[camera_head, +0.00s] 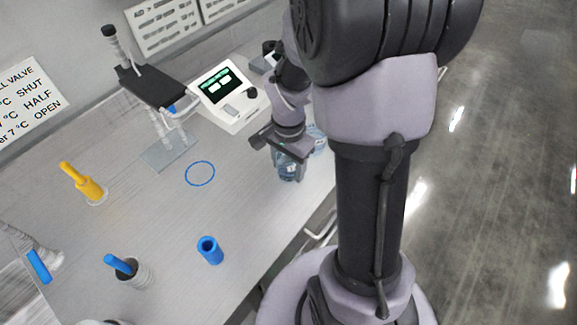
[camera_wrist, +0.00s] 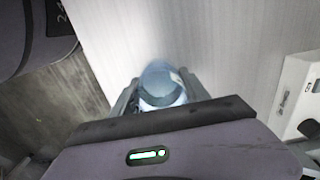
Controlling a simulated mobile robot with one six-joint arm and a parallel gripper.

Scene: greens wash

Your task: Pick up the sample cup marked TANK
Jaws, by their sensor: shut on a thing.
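My gripper (camera_head: 289,163) is low over the counter, near its right edge, with its jaws around a clear bluish sample cup (camera_head: 288,173). In the wrist view the same cup (camera_wrist: 161,84) sits between the two fingers of my gripper (camera_wrist: 160,95), which are shut on it. A second bluish cup (camera_head: 318,140) stands just behind and to the right, partly hidden by my arm. No TANK marking is readable on either cup. I cannot tell whether the held cup touches the counter.
A white meter (camera_head: 229,96) with a green display stands behind. A blue ring (camera_head: 200,173) marks bare counter to the left. A blue cylinder (camera_head: 210,250), a yellow-handled valve (camera_head: 84,184) and a blue-handled one (camera_head: 125,266) stand farther left and front. A black clamp stand (camera_head: 152,87) is at the back.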

